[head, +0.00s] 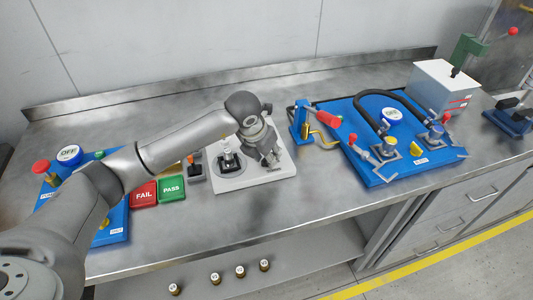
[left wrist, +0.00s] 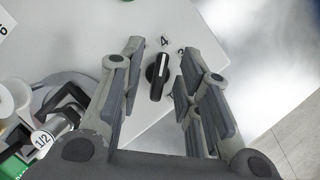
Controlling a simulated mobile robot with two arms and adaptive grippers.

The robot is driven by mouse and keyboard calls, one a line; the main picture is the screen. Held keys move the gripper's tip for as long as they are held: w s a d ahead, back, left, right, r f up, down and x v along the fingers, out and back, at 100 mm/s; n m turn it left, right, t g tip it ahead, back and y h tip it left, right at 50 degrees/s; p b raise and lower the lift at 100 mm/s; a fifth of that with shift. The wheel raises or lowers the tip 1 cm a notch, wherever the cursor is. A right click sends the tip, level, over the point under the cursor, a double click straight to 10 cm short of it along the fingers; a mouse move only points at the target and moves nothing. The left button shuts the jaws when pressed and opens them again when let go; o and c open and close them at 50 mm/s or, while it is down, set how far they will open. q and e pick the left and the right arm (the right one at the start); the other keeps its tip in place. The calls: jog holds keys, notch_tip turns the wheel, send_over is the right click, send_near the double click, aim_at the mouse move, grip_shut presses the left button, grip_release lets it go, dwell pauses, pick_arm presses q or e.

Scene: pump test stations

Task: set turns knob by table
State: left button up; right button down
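The turns knob (left wrist: 157,77) is black with a white pointer line and sits on a white plate (left wrist: 90,35), with the printed numbers 4 and 3 near its upper end. My left gripper (left wrist: 160,55) is open, with one finger on each side of the knob and visible space on both sides. In the head view my left gripper (head: 270,157) is over the right part of the white station plate (head: 228,184), and the knob is hidden there. My right gripper is not in view.
A fixture with a 1/2 label (left wrist: 42,140) stands left of the knob. Red FAIL (head: 144,194) and green PASS (head: 172,188) buttons lie left of the plate. A blue pump panel (head: 400,173) with hoses stands to the right, a white box (head: 440,88) behind it.

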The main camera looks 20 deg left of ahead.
pick_arm(q)
jog(key=v, duration=1.2)
dwell(0.3)
